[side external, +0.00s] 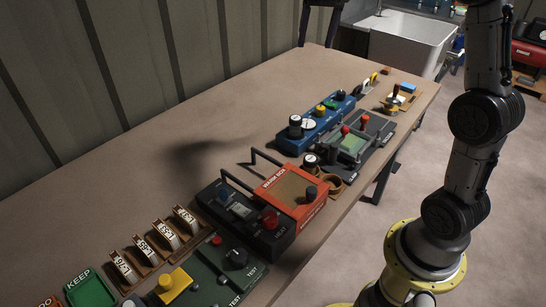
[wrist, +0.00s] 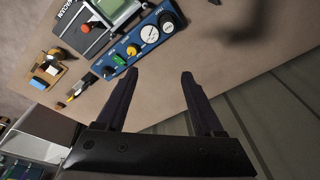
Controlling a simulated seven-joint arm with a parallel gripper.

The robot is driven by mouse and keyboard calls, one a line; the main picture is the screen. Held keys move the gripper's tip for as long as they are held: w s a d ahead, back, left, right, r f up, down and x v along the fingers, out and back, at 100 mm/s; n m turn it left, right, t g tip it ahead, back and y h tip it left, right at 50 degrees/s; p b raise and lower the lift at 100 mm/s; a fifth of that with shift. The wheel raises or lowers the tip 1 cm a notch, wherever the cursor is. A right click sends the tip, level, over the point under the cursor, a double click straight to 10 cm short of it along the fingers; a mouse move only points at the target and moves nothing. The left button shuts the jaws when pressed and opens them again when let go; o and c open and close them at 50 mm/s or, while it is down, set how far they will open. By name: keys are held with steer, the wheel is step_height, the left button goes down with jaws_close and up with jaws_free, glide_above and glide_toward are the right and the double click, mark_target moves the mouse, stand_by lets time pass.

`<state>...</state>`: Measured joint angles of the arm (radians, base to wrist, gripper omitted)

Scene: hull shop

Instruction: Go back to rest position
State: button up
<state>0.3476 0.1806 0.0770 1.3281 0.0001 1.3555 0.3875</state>
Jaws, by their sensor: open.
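My gripper (wrist: 161,75) shows in the wrist view with its two dark fingers spread apart and nothing between them. Beyond the fingertips is bare brown bench top (wrist: 215,70). In the side view my gripper (side external: 318,36) appears as dark prongs at the top edge, over the far end of the bench near the wall; the rest of it is cut off by the frame. A blue panel with dials and knobs (wrist: 142,42) lies to the upper left of the fingers in the wrist view, apart from them.
A corrugated wall (side external: 150,60) runs along the back. A white sink (side external: 405,40) stands beyond the bench. The rear strip of bench is clear.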

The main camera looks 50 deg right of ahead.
steer(key=s+a+r+n+t, duration=0.2)
steer(key=s+a+r, duration=0.1)
steer(key=s+a, duration=0.6)
steer(key=s+a+f+n+t, duration=0.1)
steer(key=s+a+f+n, duration=0.15)
steer(key=s, duration=0.35)
steer(key=s+a+f+n, duration=0.1)
steer(key=s+a+f, duration=0.15)
steer(key=s, duration=0.35)
steer(key=s+a+f+n, duration=0.1)
steer(key=s+f+n, duration=0.2)
steer(key=f, duration=0.4)
steer(key=shift+s+t+y, duration=0.3)
steer(key=shift+s+y, duration=0.1)
steer(key=shift+s, duration=0.2)
